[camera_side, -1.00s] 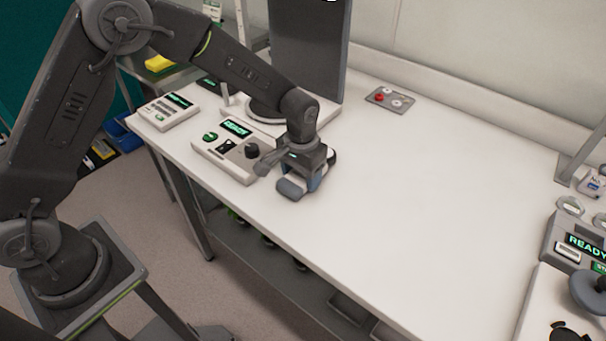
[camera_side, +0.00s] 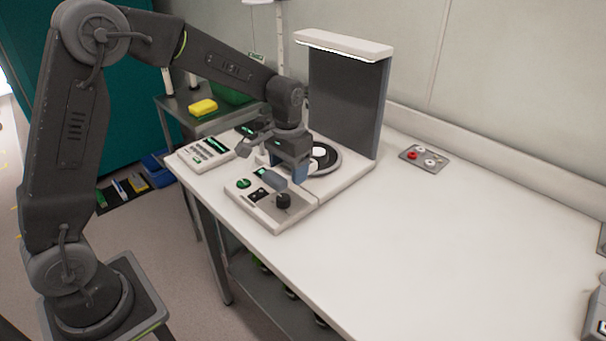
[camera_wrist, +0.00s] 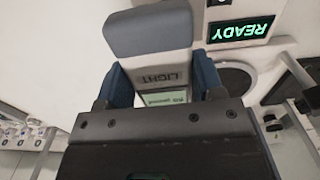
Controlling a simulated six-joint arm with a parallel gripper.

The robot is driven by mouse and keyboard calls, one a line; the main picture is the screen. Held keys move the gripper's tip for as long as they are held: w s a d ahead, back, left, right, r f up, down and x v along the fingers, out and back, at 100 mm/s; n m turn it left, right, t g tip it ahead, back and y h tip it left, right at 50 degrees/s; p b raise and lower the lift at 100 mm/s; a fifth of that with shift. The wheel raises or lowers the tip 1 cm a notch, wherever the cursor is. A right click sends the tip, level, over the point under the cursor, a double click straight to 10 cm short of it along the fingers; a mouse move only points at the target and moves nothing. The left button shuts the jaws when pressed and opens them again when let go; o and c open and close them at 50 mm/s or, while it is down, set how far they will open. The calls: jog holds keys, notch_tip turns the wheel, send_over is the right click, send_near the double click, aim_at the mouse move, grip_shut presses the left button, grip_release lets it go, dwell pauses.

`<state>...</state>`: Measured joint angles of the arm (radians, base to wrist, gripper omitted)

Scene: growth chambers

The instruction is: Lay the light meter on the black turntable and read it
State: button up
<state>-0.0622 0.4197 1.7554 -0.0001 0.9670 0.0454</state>
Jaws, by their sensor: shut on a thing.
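My gripper (camera_side: 287,170) is shut on the light meter (camera_side: 272,179), whose grey end sticks out toward the front. In the wrist view, the blue fingers of my gripper (camera_wrist: 163,82) clasp the meter (camera_wrist: 148,38) from both sides; its LIGHT label and a small green-lit screen show. The screen's reading is too small to make out. The black turntable (camera_side: 331,163) lies just behind and right of my gripper, with a white round piece showing over it. The turntable's left part is hidden by my gripper. I cannot tell whether the meter touches anything below.
A control box (camera_side: 262,211) with green button and black knob stands in front, close under the meter; its READY display (camera_wrist: 240,28) shows in the wrist view. A dark upright panel (camera_side: 345,105) with a white hood rises behind the turntable.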

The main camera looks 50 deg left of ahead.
jog(key=w+a+r, duration=0.3)
jog(key=w+a, duration=0.7)
jog(key=w, duration=0.1)
notch_tip(320, 180, down, 10)
jog(key=shift+r, duration=0.1)
jog(key=o, duration=1)
jog(key=shift+o, duration=0.2)
